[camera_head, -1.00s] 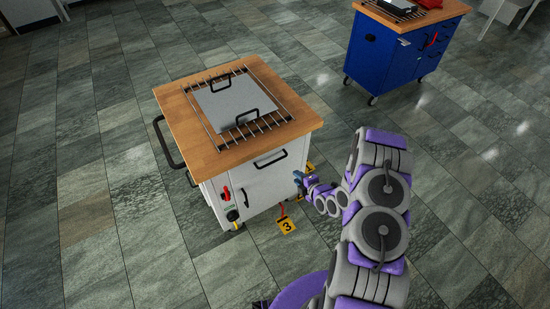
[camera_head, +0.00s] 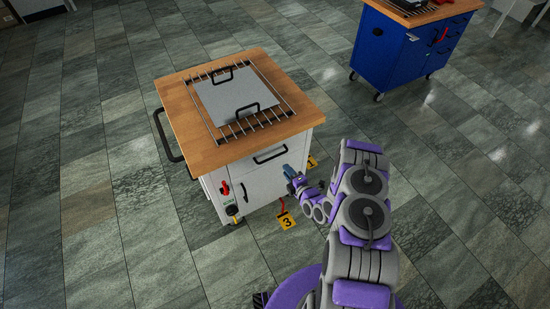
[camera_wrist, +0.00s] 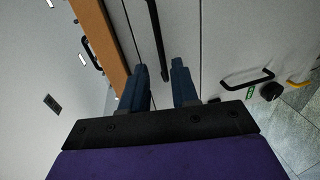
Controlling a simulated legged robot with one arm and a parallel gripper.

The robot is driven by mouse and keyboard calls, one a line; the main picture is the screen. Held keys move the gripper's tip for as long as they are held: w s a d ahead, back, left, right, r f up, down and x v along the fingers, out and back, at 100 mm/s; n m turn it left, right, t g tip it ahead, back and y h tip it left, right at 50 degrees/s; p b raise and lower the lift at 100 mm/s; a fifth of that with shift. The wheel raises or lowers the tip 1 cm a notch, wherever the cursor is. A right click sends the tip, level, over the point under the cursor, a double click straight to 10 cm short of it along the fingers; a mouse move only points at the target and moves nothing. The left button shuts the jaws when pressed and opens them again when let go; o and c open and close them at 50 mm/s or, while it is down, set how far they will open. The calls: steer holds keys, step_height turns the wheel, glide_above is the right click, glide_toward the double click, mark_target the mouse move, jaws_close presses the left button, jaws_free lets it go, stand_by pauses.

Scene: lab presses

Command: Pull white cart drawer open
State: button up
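The white cart (camera_head: 262,195) has a wooden top. Its drawer (camera_head: 255,163) sits under the top, with its front looking flush with the cart body. The black drawer handle (camera_head: 270,155) is a bar across that front. My gripper (camera_head: 288,170) is near the right end of the drawer front. In the wrist view, my gripper (camera_wrist: 160,72) is open, its two blue fingers apart. The handle (camera_wrist: 157,38) runs down the picture, and its lower end lies between the fingertips in the picture. I cannot tell whether the fingers touch it.
A metal rack with a grey handled plate (camera_head: 236,95) lies on the wooden top (camera_head: 190,130). A side handle (camera_head: 163,135) sticks out left. Below are a door handle (camera_wrist: 248,80) and yellow marker 3 (camera_head: 286,220). A blue cart (camera_head: 385,60) stands back right.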

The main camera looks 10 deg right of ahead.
mark_target(275, 156)
steer(key=shift+b+x, duration=1.25)
steer(key=shift+x, duration=4.55)
steer(key=shift+a+r, duration=0.1)
steer(key=shift+c, duration=0.3)
jaws_close()
steer(key=shift+s, duration=0.1)
